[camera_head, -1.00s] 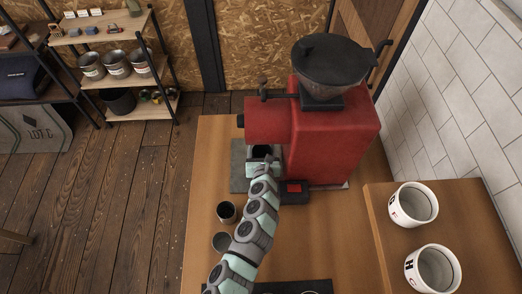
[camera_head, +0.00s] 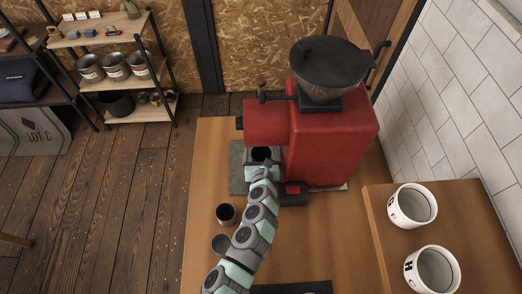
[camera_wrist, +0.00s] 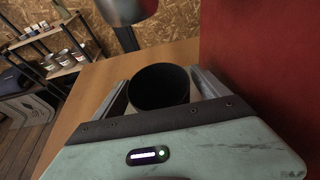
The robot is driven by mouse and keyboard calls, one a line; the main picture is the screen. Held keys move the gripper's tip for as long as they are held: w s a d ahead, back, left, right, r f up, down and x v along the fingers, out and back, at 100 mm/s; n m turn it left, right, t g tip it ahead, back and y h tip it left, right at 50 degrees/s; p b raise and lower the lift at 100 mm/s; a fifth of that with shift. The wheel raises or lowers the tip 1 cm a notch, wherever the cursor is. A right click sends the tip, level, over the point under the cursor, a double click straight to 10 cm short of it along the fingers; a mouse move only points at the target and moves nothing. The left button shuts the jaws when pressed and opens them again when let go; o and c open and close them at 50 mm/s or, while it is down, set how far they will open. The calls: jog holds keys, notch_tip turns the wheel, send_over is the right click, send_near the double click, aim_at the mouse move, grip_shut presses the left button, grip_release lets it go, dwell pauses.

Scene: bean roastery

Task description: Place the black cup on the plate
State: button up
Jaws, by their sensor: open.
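A black cup (camera_wrist: 158,88) stands between the two fingers of my gripper (camera_wrist: 160,80) in the wrist view. Its round dark mouth faces the camera. In the head view the cup (camera_head: 262,153) shows as a dark opening at the end of my arm, under the red grinder's front. My gripper (camera_head: 262,158) is open, with a finger on each side of the cup; whether either finger touches it is not clear. A flat dark grey square slab (camera_head: 238,172) lies beneath and beside the gripper. No thing is clearly recognizable as the plate.
The red grinder (camera_head: 335,140) stands close on the right of the gripper. Two small dark cups, one (camera_head: 226,214) and another (camera_head: 221,243), stand left of my arm. Two white containers (camera_head: 412,205) stand on the right counter (camera_head: 385,240). A dark flat object (camera_head: 300,288) is cut off at the bottom.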

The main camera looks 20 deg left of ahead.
jog(key=v, duration=1)
jog(key=shift+s+d, duration=0.2)
jog(key=shift+s, duration=0.1)
jog(key=shift+r, duration=0.1)
dwell(1.0)
